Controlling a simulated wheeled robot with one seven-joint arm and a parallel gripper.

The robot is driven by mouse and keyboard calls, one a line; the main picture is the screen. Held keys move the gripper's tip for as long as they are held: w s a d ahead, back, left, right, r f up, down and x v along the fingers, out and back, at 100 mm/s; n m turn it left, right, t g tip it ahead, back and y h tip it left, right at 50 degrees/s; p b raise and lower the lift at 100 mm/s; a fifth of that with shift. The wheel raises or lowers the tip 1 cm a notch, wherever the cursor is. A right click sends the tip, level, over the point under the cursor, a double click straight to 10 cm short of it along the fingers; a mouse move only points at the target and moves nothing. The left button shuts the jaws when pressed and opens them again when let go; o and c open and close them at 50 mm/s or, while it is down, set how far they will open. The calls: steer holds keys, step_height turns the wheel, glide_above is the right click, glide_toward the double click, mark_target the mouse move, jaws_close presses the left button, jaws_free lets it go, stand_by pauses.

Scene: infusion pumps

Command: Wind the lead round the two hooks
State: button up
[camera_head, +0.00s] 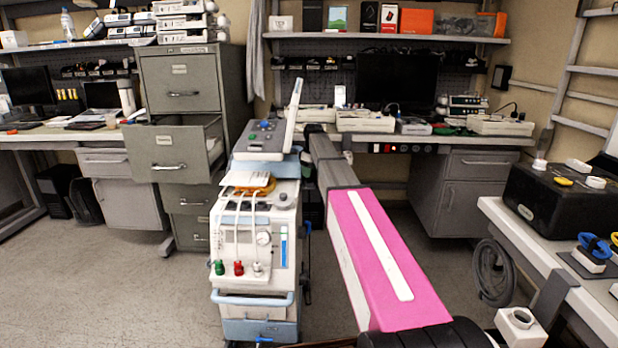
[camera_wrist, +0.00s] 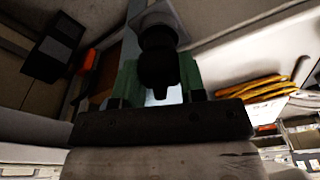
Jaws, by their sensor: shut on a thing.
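My gripper (camera_wrist: 158,85) shows in the wrist view with a green finger on each side. It is shut on a dark, rounded plug-like piece (camera_wrist: 158,62), with a grey part beyond it. Several yellow-orange cable strands (camera_wrist: 255,90) lie to the right of the fingers, beside a thin dark curved piece. In the head view an orange coil (camera_head: 250,188) sits on the upper front of the white wheeled machine (camera_head: 255,240). White leads hang from there, with green, red and white ends. My gripper is hidden in the head view. I cannot make out the two hooks clearly.
A tilted screen (camera_head: 292,114) stands on top of the machine, close to my arm. A filing cabinet (camera_head: 182,85) with an open drawer is behind left. A bench (camera_head: 600,290) with a black box (camera_head: 560,205) is at right. Floor is clear at left.

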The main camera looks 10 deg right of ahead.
step_height(320, 180, up, 13)
steer(key=shift+f, duration=0.15)
stand_by(0.9)
stand_by(0.5)
steer(key=s+f+m, duration=0.4)
steer(key=s, duration=0.6)
steer(key=s+f+m+h, duration=0.1)
steer(key=s+f+m, duration=0.25)
steer(key=s, duration=0.65)
steer(key=s+f+m, duration=0.4)
steer(key=s, duration=0.6)
steer(key=w, duration=1)
steer(key=w+n, duration=0.1)
steer(key=w, duration=0.9)
steer(key=w+n, duration=0.1)
steer(key=w, duration=0.9)
steer(key=shift+r+n+t, duration=0.15)
steer(key=shift+n+t, duration=0.1)
steer(key=shift+t, duration=0.05)
steer(key=shift+f, duration=1.75)
steer(key=shift+f, duration=0.15)
